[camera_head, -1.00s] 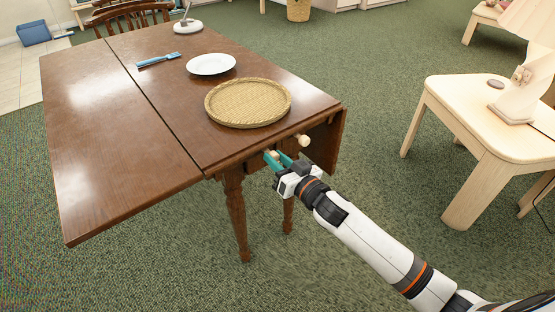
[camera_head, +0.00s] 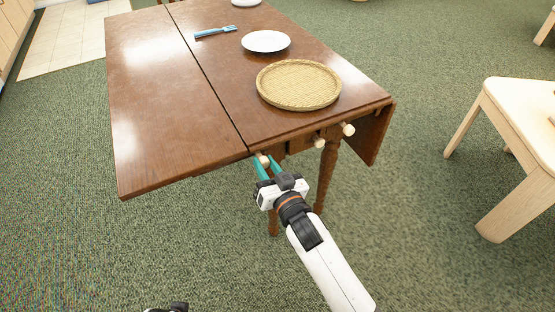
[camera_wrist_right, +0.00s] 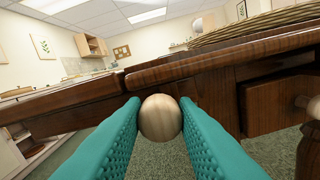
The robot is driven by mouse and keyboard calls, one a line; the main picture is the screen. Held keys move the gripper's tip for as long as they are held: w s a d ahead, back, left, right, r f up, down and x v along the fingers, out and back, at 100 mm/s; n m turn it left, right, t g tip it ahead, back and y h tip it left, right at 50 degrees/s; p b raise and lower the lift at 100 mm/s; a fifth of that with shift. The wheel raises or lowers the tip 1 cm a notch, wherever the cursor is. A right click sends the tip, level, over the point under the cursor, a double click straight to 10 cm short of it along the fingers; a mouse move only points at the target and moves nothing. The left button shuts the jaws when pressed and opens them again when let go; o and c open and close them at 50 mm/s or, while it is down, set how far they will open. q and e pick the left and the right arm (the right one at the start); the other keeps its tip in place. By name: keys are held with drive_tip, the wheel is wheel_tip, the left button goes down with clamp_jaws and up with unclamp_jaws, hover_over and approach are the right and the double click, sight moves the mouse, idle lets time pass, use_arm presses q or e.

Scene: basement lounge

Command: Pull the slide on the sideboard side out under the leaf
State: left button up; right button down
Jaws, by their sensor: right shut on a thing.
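My right gripper (camera_head: 263,164) is shut on a round pale wooden knob (camera_wrist_right: 160,118), which sits between the teal fingers in the right wrist view. The knob is below the near table edge, close to the seam between the tabletop (camera_head: 330,112) and the raised left leaf (camera_head: 165,125). The slide behind the knob is mostly hidden, so I cannot tell how far out it is. A dark piece, seemingly my left gripper (camera_head: 168,308), barely shows at the bottom edge; its fingers are out of frame.
A drawer knob (camera_head: 318,142) and another pale knob (camera_head: 347,129) stick out farther right. The right leaf (camera_head: 372,138) hangs down. A woven tray (camera_head: 299,86), a white plate (camera_head: 266,41) and blue cutlery (camera_head: 215,32) lie on top. A pale table (camera_head: 520,115) stands right.

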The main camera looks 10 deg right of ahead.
drive_tip(key=shift+s+a, duration=0.1)
drive_tip(key=shift+a, duration=0.1)
drive_tip(key=c, duration=1.1)
unclamp_jaws()
drive_tip(key=shift+a, duration=0.1)
drive_tip(key=shift+c, duration=0.2)
drive_tip(key=shift+s+d, duration=0.2)
use_arm(q)
drive_tip(key=f, duration=0.2)
drive_tip(key=s+f+p, duration=0.1)
drive_tip(key=f, duration=0.1)
drive_tip(key=shift+a, duration=0.1)
use_arm(e)
drive_tip(key=v, duration=1.1)
drive_tip(key=shift+s, duration=0.3)
